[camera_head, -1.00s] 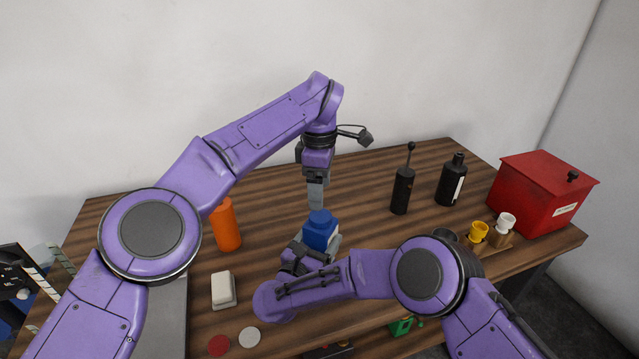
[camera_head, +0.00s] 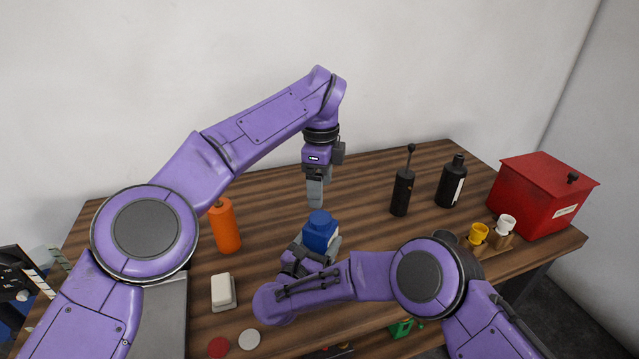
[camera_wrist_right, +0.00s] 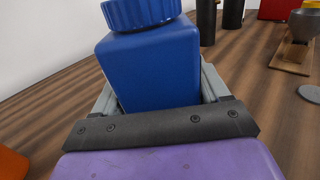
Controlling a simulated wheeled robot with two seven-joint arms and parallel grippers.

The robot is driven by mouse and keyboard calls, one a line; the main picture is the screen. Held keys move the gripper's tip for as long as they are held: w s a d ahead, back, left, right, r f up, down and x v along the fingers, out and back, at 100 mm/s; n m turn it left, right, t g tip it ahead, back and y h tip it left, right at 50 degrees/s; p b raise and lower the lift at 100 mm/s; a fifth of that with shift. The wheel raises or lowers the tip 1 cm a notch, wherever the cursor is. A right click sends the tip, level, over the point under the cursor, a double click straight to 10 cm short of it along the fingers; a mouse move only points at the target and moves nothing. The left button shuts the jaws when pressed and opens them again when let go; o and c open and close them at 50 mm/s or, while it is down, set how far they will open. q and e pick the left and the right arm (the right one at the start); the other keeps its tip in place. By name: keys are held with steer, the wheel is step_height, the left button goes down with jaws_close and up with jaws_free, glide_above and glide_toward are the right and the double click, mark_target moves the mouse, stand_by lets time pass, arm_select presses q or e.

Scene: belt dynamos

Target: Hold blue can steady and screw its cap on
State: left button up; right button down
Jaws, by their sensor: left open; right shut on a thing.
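The blue can (camera_head: 320,237) stands upright on the wooden table in the head view. Its ribbed blue cap (camera_head: 319,217) sits on top of it; I cannot tell how tight it is. In the right wrist view the can (camera_wrist_right: 152,68) fills the middle, with the cap (camera_wrist_right: 142,13) partly cut off by the top edge. My right gripper (camera_head: 320,248) is shut on the can, one grey finger on each side of the body. My left gripper (camera_head: 315,195) points down just above the cap, apart from it and empty. The gap between its fingers is hard to see from here.
An orange bottle (camera_head: 225,226) and a white block (camera_head: 223,291) stand to the left. The table behind the can is clear.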

mark_target(320, 218)
arm_select(q)
steer(key=shift+n, duration=1)
steer(key=shift+f, duration=0.1)
step_height(320, 218, down, 8)
steer(key=shift+r, duration=0.1)
steer(key=shift+c, duration=0.3)
